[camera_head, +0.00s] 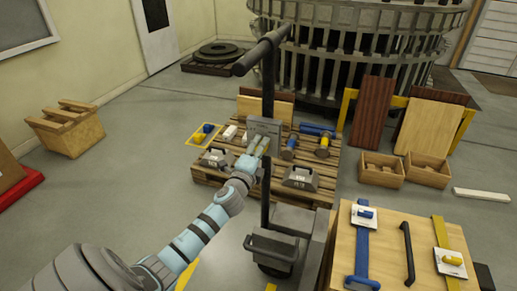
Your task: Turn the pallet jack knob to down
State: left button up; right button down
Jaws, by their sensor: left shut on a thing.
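The pallet jack stands in the middle, with a dark upright post (267,95), a black T-handle (262,51) at the top and a grey body (298,222) below. A grey plate (264,125) sits on the post. My left gripper (258,148) reaches in from the lower left and is shut at this plate, on what appears to be the knob. The fingers mostly hide the knob, so its setting cannot be read. My right gripper is not in view.
Behind the jack is a wooden pallet (222,176) with weights and cylinders. A wooden table (395,240) with blue, black and yellow handled items stands at the lower right. Wooden boxes (379,170) lie at the right, and a crate (67,130) stands at the left.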

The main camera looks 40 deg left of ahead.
pick_arm(q)
jog(key=o, duration=1.2)
jog(key=shift+c, duration=0.2)
jog(key=v, duration=1.2)
